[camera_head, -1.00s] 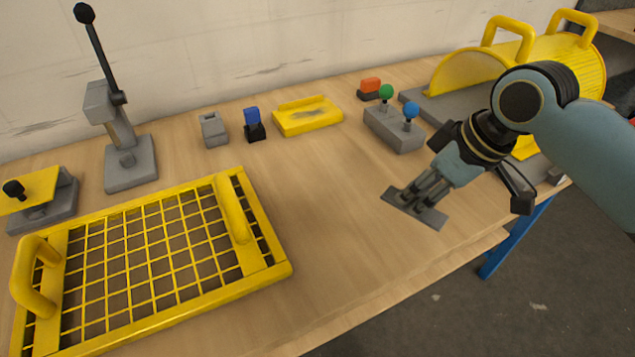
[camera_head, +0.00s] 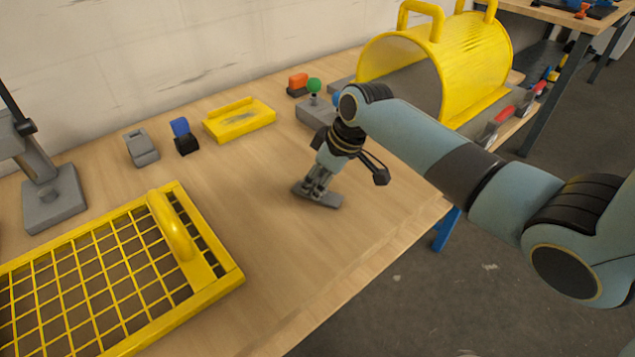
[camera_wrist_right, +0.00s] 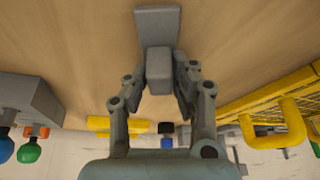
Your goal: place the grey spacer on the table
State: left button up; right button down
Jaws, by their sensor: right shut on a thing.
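The grey spacer (camera_head: 317,196) is a flat plate with an upright block on it. My right gripper (camera_head: 319,180) is shut on that block from above. In the right wrist view the block (camera_wrist_right: 159,70) sits between the two fingers, and the plate (camera_wrist_right: 158,24) sticks out beyond them. The plate lies about flat at the wooden table top (camera_head: 270,225), near its right part. I cannot tell whether its underside touches the wood. My left gripper is not in view.
A yellow mesh guard (camera_head: 228,275) lies at left. A yellow tray (camera_head: 240,121) and a grey lever box (camera_head: 315,112) stand behind. A yellow curved cover (camera_head: 470,60) is at back right. Bare wood surrounds the spacer; the table's front edge (camera_head: 370,245) is near.

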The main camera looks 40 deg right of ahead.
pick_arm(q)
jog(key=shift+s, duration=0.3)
pick_arm(e)
jog(key=shift+f, duration=0.15)
jog(key=c, duration=1.1)
grip_release()
jog(key=shift+f, duration=0.15)
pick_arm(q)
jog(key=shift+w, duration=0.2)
pick_arm(e)
jog(key=shift+r, duration=0.25)
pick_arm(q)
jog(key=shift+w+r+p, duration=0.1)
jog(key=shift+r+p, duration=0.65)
pick_arm(e)
jog(key=v, duration=1.1)
jog(key=shift+s+r, duration=0.2)
jog(key=shift+r, duration=0.15)
jog(key=shift+d, duration=0.1)
